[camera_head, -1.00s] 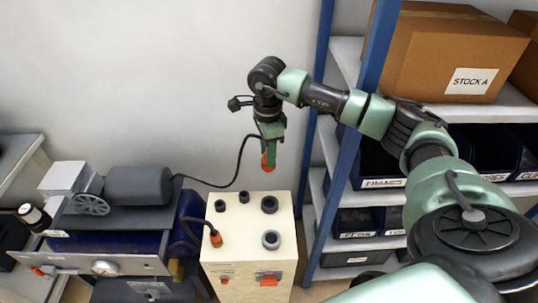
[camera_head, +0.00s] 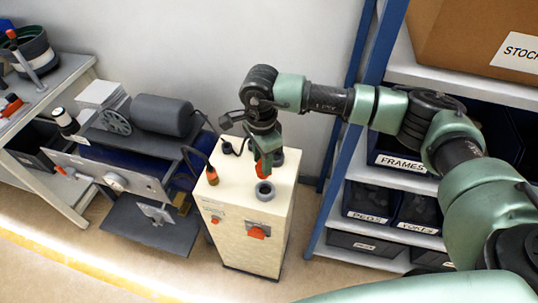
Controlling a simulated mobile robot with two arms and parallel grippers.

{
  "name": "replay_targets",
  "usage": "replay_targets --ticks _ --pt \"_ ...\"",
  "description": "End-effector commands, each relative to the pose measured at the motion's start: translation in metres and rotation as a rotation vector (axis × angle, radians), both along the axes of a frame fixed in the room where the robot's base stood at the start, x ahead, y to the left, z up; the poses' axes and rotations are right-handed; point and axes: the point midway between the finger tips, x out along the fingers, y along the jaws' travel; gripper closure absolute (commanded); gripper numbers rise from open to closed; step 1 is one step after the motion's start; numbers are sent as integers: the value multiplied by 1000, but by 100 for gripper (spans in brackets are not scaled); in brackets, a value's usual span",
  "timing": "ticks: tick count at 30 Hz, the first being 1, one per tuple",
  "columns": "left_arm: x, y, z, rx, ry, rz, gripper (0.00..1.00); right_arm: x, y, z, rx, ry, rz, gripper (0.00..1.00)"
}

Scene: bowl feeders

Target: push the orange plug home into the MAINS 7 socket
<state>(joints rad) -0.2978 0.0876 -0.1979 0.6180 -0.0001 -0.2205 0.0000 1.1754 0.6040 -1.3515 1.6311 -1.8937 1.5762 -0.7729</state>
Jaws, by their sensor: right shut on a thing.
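My right gripper (camera_head: 264,150) is shut on the orange plug (camera_head: 262,169), pointing down low over the top of the cream cabinet (camera_head: 241,203). The fingers hide part of the plug. Round sockets sit on the cabinet top: a grey ring (camera_head: 265,192) just in front of the plug, and a dark one (camera_head: 279,156) behind the gripper. The plug appears between these two; whether it touches a socket cannot be told. No MAINS 7 label is readable. My left gripper is not in view.
Another orange connector (camera_head: 212,176) with a black cable stands in the cabinet's left socket. A compressor (camera_head: 162,115) stands to the left. Shelving with labelled bins (camera_head: 369,201) stands close on the right. Floor is free in front of the cabinet.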

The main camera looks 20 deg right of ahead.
Motion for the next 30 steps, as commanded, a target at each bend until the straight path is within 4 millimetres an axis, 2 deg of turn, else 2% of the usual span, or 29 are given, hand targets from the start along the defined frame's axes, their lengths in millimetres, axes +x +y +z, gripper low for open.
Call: replay_targets --ticks 3,7,12,15,21,30 --pt "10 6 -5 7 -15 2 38 0 0 -12 0 1 -1 100" --pt "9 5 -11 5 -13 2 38 0 -1 -25 -1 1 -1 100" --pt "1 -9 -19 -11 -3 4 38 0 -1 -42 0 1 -2 100" --pt "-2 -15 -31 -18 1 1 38 0 -1 -54 0 0 -1 100" --pt "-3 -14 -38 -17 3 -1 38 0 -1 -60 0 0 -2 100" --pt "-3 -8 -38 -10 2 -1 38 0 -1 -60 0 0 -2 100"
